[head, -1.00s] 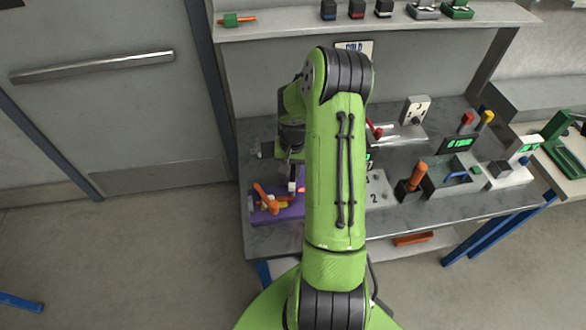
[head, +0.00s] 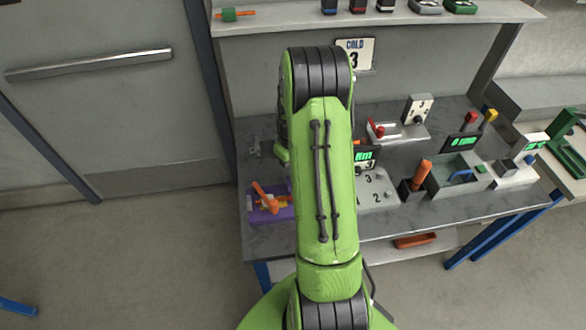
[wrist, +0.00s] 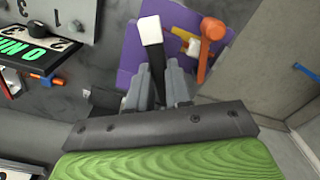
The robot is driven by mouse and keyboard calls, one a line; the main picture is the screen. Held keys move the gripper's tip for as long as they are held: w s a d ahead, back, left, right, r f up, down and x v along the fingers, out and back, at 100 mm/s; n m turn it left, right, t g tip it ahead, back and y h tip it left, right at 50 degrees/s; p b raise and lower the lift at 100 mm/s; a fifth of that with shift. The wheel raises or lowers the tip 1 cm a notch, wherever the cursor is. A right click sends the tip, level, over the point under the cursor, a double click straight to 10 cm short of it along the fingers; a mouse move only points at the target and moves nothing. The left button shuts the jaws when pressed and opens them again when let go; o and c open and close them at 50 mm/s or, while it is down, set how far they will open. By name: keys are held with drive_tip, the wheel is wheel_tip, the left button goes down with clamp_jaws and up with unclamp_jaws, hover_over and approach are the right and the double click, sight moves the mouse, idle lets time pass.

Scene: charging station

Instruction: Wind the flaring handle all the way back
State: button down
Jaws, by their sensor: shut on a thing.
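The flaring tool has a purple base (head: 285,214) at the left front of the bench; the base also shows in the wrist view (wrist: 131,62). Its orange handle (head: 263,197) stands tilted above the base, and in the wrist view the handle (wrist: 207,45) is to the right of my fingers, apart from them. A yellow and white part (wrist: 190,44) sits beside the handle. My gripper (wrist: 156,80) is shut on a black bar with a white end (wrist: 152,35), which overlaps the purple base in view. In the head view my arm hides the gripper.
Right of my arm are a numbered grey plate (head: 377,190), an orange grip in a black holder (head: 420,175), a grey tray (head: 455,182) and a red-handled fixture (head: 400,131). A shelf (head: 290,22) runs above. Floor left of the bench is clear.

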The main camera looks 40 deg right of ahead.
drive_tip(key=n+b, duration=0.1)
drive_tip(key=n, duration=0.4)
drive_tip(key=shift+w, duration=0.1)
drive_tip(key=shift+n+b, duration=0.8)
drive_tip(key=shift+n, duration=1.5)
drive_tip(key=shift+r, duration=0.1)
drive_tip(key=c, duration=1)
unclamp_jaws()
drive_tip(key=shift+c, duration=0.2)
wheel_tip(320, 180, up, 16)
drive_tip(key=p, duration=0.1)
drive_tip(key=shift+p, duration=0.35)
drive_tip(key=shift+f, duration=0.2)
